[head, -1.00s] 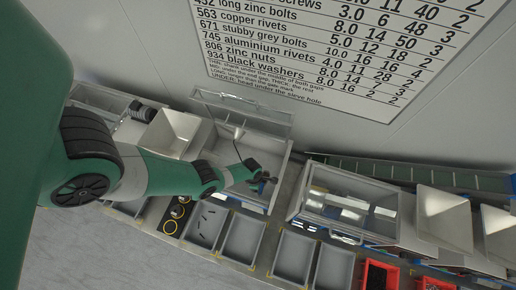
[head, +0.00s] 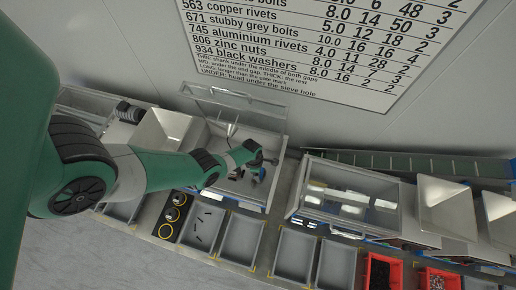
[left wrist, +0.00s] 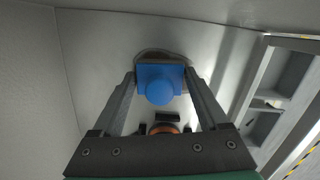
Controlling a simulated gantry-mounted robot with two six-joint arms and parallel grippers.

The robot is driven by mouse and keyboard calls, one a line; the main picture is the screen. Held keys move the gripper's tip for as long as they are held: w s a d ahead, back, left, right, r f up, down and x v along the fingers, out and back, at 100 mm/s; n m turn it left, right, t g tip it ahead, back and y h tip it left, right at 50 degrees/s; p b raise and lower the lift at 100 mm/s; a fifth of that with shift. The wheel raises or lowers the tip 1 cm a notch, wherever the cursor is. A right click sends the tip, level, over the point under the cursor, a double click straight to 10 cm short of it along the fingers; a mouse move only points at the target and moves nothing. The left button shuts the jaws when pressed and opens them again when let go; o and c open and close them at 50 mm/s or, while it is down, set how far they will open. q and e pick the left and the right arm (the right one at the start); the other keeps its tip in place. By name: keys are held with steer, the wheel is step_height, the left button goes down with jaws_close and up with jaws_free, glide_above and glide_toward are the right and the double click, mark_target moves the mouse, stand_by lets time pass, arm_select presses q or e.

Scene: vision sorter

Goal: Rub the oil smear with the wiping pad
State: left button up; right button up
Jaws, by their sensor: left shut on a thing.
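My left gripper (left wrist: 160,95) is shut on the blue wiping pad (left wrist: 160,84), a block with a round knob, held between its two fingers. In the left wrist view the pad lies over a dark, grey-brown oil smear (left wrist: 158,54) on a pale grey surface. The smear's edge shows beyond the pad; the rest is hidden under it. I cannot tell how firmly the pad touches the surface. In the head view the left gripper (head: 258,164) is inside an open grey tray (head: 281,152), with a bit of blue just below it. My right gripper is not in view.
The tray has a raised clear lid (head: 236,102). A clear-covered box (head: 352,190) stands to its right. Grey bins (head: 241,238) and red bins (head: 383,271) line the front. A printed chart (head: 350,45) hangs on the wall. Dark small parts lie near the pad in the left wrist view (left wrist: 165,122).

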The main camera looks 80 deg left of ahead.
arm_select(q)
steer(key=shift+w+a+f+b, duration=0.1)
steer(key=shift+w+a+b, duration=0.25)
steer(key=shift+a+b, duration=0.2)
steer(key=shift+w+a+f+b, duration=0.1)
steer(key=shift+w+a+b, duration=0.2)
steer(key=shift+a+b, duration=0.15)
steer(key=shift+w+a, duration=0.3)
steer(key=shift+a, duration=0.35)
steer(key=shift+r, duration=0.15)
